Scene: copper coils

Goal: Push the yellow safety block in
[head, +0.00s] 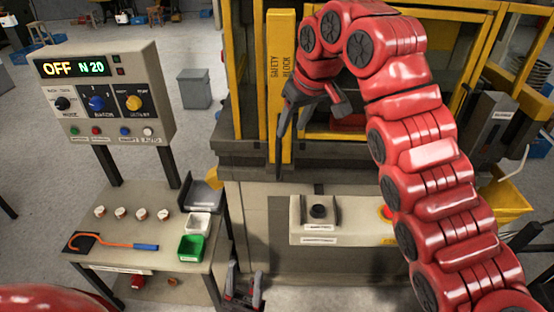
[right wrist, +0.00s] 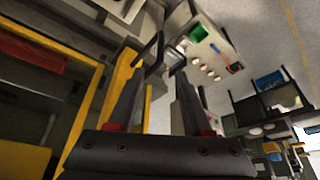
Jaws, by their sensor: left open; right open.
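The yellow safety block (head: 283,60) is a tall upright bar with black lettering at the front of the yellow-framed machine in the head view. My right gripper (head: 312,132) is open, in front of the block's lower part and to its right; one dark finger overlaps the bar. I cannot tell if it touches. In the right wrist view the open fingers (right wrist: 158,82) have nothing between them, and a yellow bar runs just left of them; I cannot tell whether it is the block. My left gripper (head: 244,288) is low, near the bottom edge, open and apart from the block.
A control panel (head: 105,88) reading OFF stands at left. Below it a side table (head: 120,222) carries a green bin (head: 193,248), a white bin and an orange hook tool.

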